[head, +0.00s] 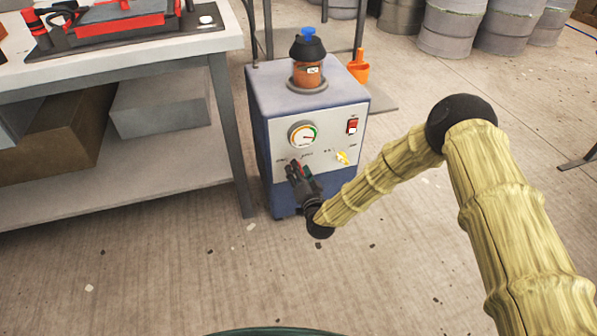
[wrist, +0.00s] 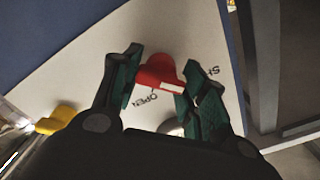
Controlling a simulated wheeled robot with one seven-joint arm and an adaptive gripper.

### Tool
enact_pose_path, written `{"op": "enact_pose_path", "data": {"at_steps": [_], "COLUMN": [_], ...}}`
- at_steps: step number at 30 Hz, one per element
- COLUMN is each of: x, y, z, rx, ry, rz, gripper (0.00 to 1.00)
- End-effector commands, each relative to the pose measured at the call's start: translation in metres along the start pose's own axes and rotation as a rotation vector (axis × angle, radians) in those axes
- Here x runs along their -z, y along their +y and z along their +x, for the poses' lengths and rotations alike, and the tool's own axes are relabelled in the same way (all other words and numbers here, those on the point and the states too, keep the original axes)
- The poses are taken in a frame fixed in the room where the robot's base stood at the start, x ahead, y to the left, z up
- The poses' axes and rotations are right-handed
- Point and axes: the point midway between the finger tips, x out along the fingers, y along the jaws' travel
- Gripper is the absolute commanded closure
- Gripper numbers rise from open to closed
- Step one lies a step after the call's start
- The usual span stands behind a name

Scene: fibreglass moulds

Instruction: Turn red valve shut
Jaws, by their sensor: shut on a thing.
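The red valve (wrist: 158,72) is a small red handle with a white stripe on the pale front panel of a blue cabinet. In the wrist view it lies between the two green-padded fingers of my gripper (wrist: 157,85), which is shut on it. Part of the word "OPEN" shows beside it, and other lettering shows near the right finger. In the head view my gripper (head: 299,172) is at the lower left of the panel (head: 325,142), below the gauge, and mostly hides the valve. The stripe's exact setting is hard to read.
A round gauge (head: 303,135), a red switch (head: 352,125) and a yellow valve (head: 342,158) are on the same panel. The yellow valve also shows in the wrist view (wrist: 57,118). A jar (head: 307,73) stands on the cabinet. A workbench (head: 120,52) is close on the left; open floor lies in front.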

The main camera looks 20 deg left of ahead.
Motion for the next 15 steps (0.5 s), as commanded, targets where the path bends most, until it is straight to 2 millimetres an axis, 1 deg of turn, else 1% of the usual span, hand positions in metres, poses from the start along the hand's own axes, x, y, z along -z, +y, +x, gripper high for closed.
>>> {"op": "enact_pose_path", "data": {"at_steps": [5, 6, 8, 9, 10, 15], "x": [-0.0005, -0.0005, -0.0005, -0.0004, -0.0004, -0.0002], "y": [0.0010, 0.0010, 0.0010, 0.0009, 0.0008, 0.0005], "z": [-0.0005, -0.0005, -0.0005, -0.0004, -0.0004, -0.0002], "rx": [-0.001, -0.001, -0.001, -0.001, -0.001, -0.001], "ry": [-0.001, -0.001, -0.001, -0.001, -0.001, -0.001], "rz": [-0.001, -0.001, 0.000, 0.000, 0.000, 0.000], "gripper": [0.81, 0.55, 0.44, 0.37, 0.35, 0.35]}}
